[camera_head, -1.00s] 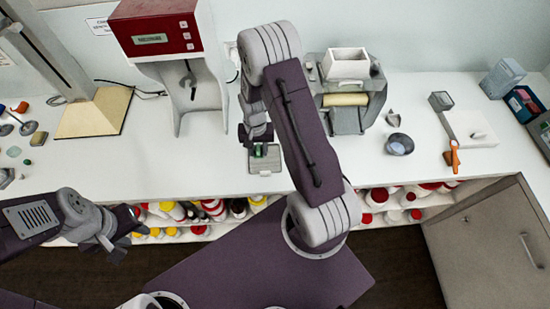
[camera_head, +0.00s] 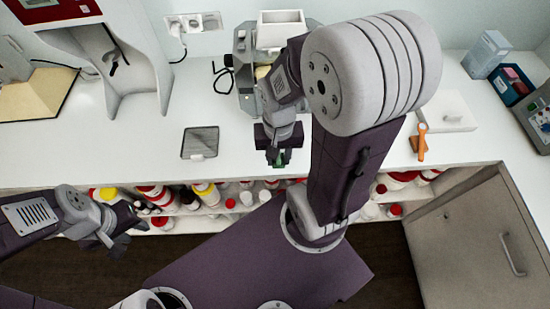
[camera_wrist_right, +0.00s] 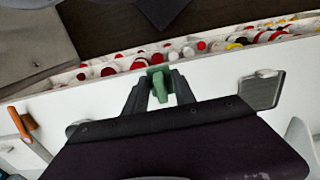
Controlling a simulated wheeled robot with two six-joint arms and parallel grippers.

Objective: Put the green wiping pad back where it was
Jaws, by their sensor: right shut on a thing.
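The green wiping pad (camera_head: 280,160) is small and partly hidden by my right gripper (camera_head: 278,158), which is shut on it near the front edge of the white counter. In the right wrist view the green pad (camera_wrist_right: 158,83) stands between the two dark fingertips. A flat grey tray (camera_head: 200,143) lies on the counter, left of the right gripper and apart from it; it also shows in the wrist view (camera_wrist_right: 262,90). My left gripper (camera_head: 115,238) is at the lower left, in front of the counter and away from the pad; its jaw opening is unclear.
A red and white machine (camera_head: 72,30) stands at the back left. A grey machine with a white hopper (camera_head: 281,30) stands behind my right arm. An orange-handled tool (camera_head: 420,142) and a white board (camera_head: 447,112) lie to the right. Bottles fill the shelf below. The counter around the tray is clear.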

